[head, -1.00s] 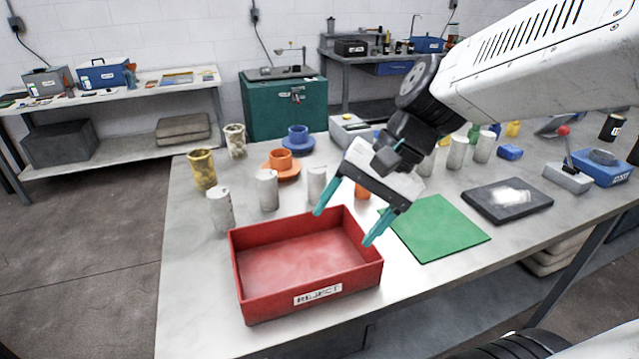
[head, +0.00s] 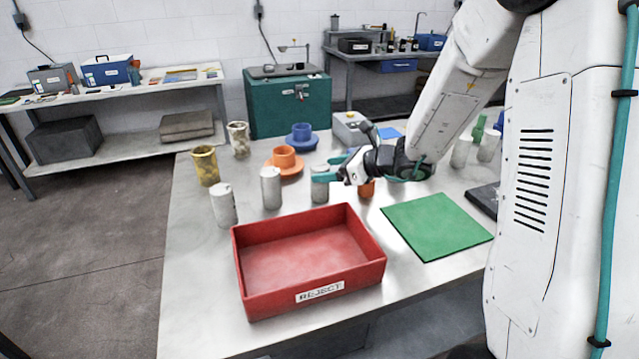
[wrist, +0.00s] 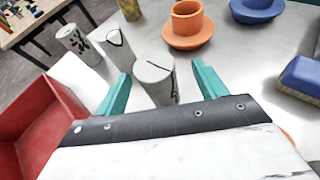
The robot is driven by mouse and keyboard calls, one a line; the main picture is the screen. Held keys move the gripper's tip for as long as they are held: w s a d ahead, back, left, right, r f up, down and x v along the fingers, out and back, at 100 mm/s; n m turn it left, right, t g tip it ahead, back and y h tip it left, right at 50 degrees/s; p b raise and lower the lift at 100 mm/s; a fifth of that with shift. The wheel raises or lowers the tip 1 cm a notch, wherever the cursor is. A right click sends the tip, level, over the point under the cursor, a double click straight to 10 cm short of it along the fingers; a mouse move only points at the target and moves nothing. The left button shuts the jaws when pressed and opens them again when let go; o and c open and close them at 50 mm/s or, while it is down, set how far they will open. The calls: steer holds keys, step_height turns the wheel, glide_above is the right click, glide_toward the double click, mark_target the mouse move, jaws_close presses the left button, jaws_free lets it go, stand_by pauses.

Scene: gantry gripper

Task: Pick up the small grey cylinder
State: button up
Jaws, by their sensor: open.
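Several grey cylinders stand upright on the table. One grey cylinder (head: 319,188) stands behind the red tray, and my gripper (head: 325,168) is at its upper part. In the wrist view this grey cylinder (wrist: 155,84) is between the two teal fingers of my gripper (wrist: 161,72), with a gap on each side. My gripper is open and holds nothing. Two more grey cylinders, one in the middle (head: 271,187) and one at the left (head: 223,205), stand to its left. The far side of the cylinder at my gripper is hidden.
The red REJECT tray (head: 308,297) is in front of the cylinders. An orange cup (head: 284,158) on a saucer and a blue cup (head: 301,133) stand behind. A green mat (head: 436,225) lies at the right. An orange object (head: 367,188) stands just right of my gripper.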

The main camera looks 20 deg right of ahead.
mark_target(314, 172)
steer(key=x, duration=0.5)
steer(key=shift+s+a+f, duration=0.1)
steer(key=shift+s+f, duration=0.15)
steer(key=shift+s, duration=0.05)
steer(key=c, duration=1.4)
steer(key=shift+r, duration=0.1)
steer(key=shift+r, duration=0.1)
